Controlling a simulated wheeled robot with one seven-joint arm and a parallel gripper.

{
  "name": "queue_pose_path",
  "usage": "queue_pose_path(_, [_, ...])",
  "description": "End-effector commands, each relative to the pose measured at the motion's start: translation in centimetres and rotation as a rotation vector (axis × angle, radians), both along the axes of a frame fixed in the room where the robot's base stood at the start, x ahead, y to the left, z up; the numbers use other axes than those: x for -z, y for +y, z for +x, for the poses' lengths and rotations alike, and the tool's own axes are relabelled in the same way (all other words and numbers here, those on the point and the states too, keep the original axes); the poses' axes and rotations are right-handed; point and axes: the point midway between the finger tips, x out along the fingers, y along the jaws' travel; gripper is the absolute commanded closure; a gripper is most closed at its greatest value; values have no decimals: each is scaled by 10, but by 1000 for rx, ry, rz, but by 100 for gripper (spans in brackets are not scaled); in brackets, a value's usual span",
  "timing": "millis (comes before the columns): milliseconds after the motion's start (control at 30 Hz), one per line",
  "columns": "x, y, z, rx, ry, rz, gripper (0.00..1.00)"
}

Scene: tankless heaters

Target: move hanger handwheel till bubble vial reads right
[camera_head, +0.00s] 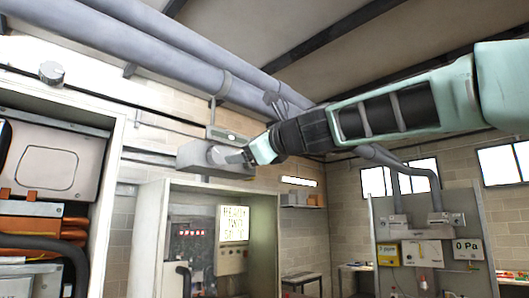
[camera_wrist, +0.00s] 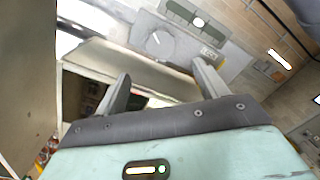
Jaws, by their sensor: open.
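The hanger is a grey box (camera_head: 205,170) on the wall under the big pipes. Its handwheel, a round grey disc with a pale mark (camera_wrist: 160,43), faces my gripper in the wrist view. The bubble vial, a dark green bar (camera_wrist: 182,12), sits above the handwheel; a bright round bubble shows near its middle. The vial also shows small in the head view (camera_head: 228,136). My gripper (camera_wrist: 160,70) is open and empty, its fingers spread below the handwheel in the wrist view, apparently apart from it. In the head view my gripper (camera_head: 245,156) overlaps the box's right part.
Large grey pipes (camera_head: 175,62) run overhead, close above the hanger. An open cabinet (camera_head: 153,235) with a lit sign stands below it. An open heater cabinet (camera_head: 118,140) stands at the left. A grey panel (camera_head: 460,205) with gauges stands at the right.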

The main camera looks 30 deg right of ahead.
Motion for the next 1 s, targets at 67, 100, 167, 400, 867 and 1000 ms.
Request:
queue_pose_path(67, [3,-6,-20,2,-4,0,28])
queue_pose_path(100, [4,-8,-29,2,-3,-1,28])
queue_pose_path(167, [8,-9,-36,-4,-4,-1,28])
queue_pose_path(400, [8,-10,-50,-14,-6,-2,28])
queue_pose_path(867, [4,-16,-60,0,0,0,28])
queue_pose_path(1000, [4,-16,-60,0,0,0,28])
